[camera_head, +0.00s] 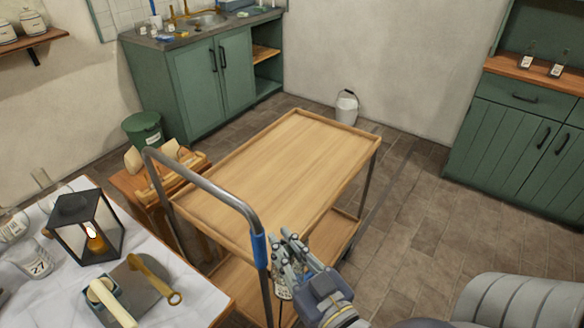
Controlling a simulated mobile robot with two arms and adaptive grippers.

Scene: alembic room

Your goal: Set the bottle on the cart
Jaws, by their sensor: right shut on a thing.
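The cart (290,165) stands in the middle of the view, with a bare wooden top tray, a lower shelf (332,238) and a grey push handle with a blue grip. My right gripper (286,255) is at the near right side of the cart, by the handle post. It is shut on the bottle (282,290), which shows only in part below the fingers. The fingers hide most of the bottle. In the picture it overlaps the cart's near end, and I cannot tell whether it touches the cart. My left gripper is not in view.
A table (205,300) with a lantern (88,230), jars and tools is at the lower left. A small wooden stand (130,183) and a green bin (143,130) are left of the cart. A white bucket (346,107) stands behind it. Floor right of the cart is clear.

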